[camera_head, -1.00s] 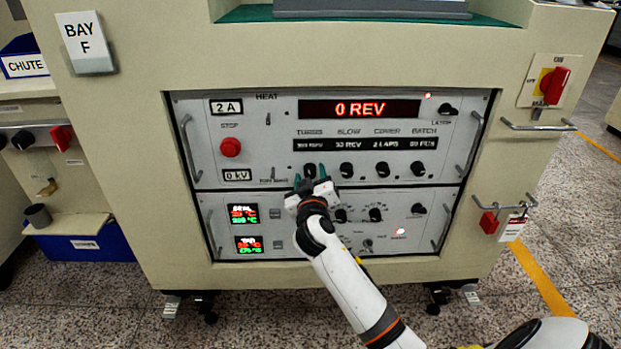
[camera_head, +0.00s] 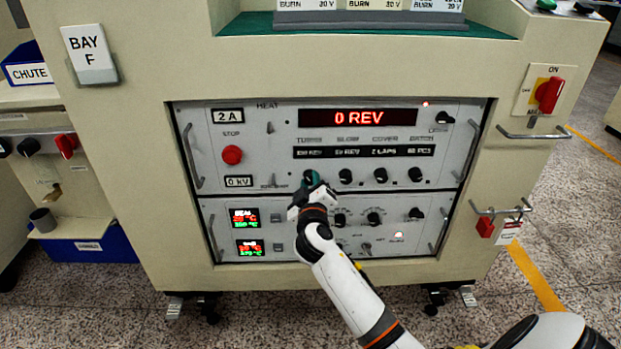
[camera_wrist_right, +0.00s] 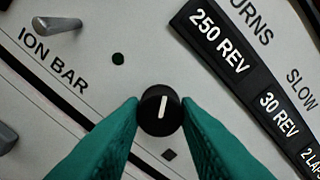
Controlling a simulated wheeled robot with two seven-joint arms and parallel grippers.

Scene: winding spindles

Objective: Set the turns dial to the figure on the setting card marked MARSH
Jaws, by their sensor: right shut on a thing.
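The turns dial (camera_wrist_right: 160,112) is a small black knob with a white pointer line. In the right wrist view it sits between the green fingertips of my right gripper (camera_wrist_right: 160,116), which is shut on it. The turns window (camera_wrist_right: 219,39) reads 250 REV in the wrist view. Setting cards (camera_head: 368,4) stand on top of the machine, cut off by the frame's upper edge. Only lower lines such as BURN show, and no MARSH name is visible. My left gripper is not in view.
The slow (camera_head: 345,176), cover (camera_head: 380,175) and batch (camera_head: 415,175) knobs lie in a row right of the dial. A red stop button (camera_head: 231,155) is to the left. The ion bar switch (camera_wrist_right: 57,25) is close to the dial. The large display (camera_head: 358,117) reads 0 REV.

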